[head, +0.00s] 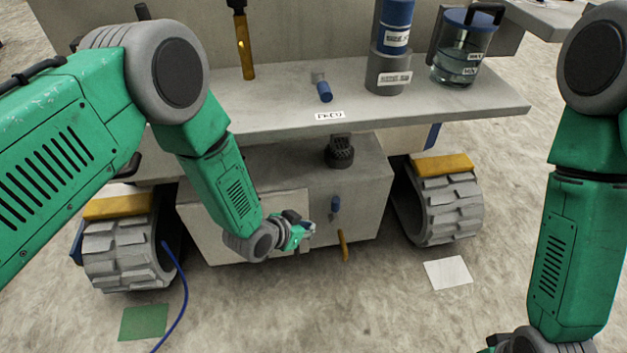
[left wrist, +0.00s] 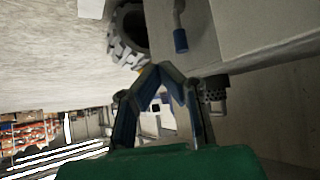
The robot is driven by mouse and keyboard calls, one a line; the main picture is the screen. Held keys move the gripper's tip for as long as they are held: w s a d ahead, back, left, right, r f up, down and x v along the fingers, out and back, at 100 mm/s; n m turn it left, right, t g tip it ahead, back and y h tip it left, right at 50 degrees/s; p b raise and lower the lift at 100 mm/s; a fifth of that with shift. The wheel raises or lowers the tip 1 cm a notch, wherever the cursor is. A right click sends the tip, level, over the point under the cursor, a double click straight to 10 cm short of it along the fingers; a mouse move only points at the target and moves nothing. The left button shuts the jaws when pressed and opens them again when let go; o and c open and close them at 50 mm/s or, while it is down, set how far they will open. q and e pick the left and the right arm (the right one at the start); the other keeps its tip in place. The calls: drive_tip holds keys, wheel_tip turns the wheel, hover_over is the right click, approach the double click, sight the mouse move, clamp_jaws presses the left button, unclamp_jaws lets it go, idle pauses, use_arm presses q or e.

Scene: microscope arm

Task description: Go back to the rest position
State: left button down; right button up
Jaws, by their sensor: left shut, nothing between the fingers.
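My left gripper (head: 303,232) is shut and empty, low in front of the grey lower box of the vehicle (head: 290,170). In the left wrist view, its two dark fingers (left wrist: 160,70) lean together at their tips. My right arm hangs down at the right edge. Only a small part of its gripper end (head: 510,344) shows at the bottom, and its fingers are cut off.
A grey shelf (head: 470,108) juts out above my left gripper, with a blue and grey cylinder (head: 390,60) and a glass jar (head: 463,50). Treaded wheels (head: 125,245) (head: 440,205) flank the box. A blue cable (head: 183,290) runs to the floor. The front floor is mostly clear.

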use_arm(q)
drive_tip(key=shift+d, duration=0.1)
drive_tip(key=s+a+r+n+g+y+p, duration=0.2)
drive_tip(key=s+a+r, duration=0.1)
drive_tip(key=s+a, duration=0.4)
drive_tip(key=s+a+r+n+g+y+p, duration=0.2)
drive_tip(key=s+a, duration=0.5)
drive_tip(key=s, duration=0.6)
drive_tip(key=s+a+r+n+g+y+p, duration=0.1)
drive_tip(key=s+a+r+n+g+p, duration=0.1)
drive_tip(key=s+a, duration=0.6)
wheel_tip(320, 180, up, 3)
drive_tip(key=shift+s+r+n+g+y+p, duration=0.2)
drive_tip(key=shift+s+n+g+y+p, duration=0.25)
drive_tip(key=shift+s+p, duration=0.65)
drive_tip(key=shift+w+a, duration=0.1)
drive_tip(key=shift+a, duration=0.05)
